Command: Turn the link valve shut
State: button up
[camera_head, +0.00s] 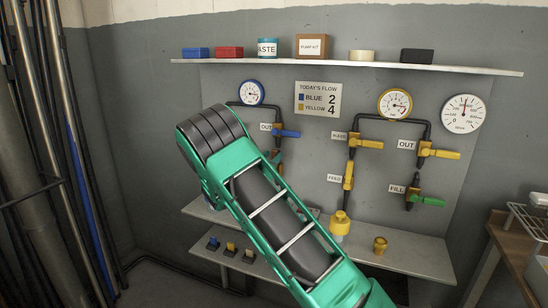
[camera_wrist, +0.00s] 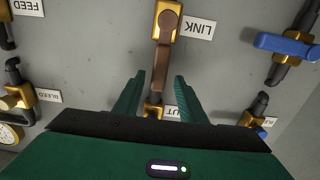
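The link valve (camera_wrist: 163,22) is at the top middle of the wrist view, a brass body beside the LINK label (camera_wrist: 198,27). Its brown lever (camera_wrist: 164,62) runs down the picture from the pivot, in line with the brass body. My gripper (camera_wrist: 160,78) is open, one green finger on each side of the lever's lower end. Gaps show between the lever and both fingers, and I see no contact. In the head view my arm covers the gripper and the link valve.
Other valves on the panel are close by: a blue lever (camera_wrist: 284,46) at right and brass valves at left in the wrist view. In the head view, a shelf (camera_head: 345,63) with boxes runs above and a lower shelf (camera_head: 400,258) holds brass parts.

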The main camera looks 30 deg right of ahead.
aim_at(273, 155)
jog(key=shift+x, duration=1.55)
grip_shut()
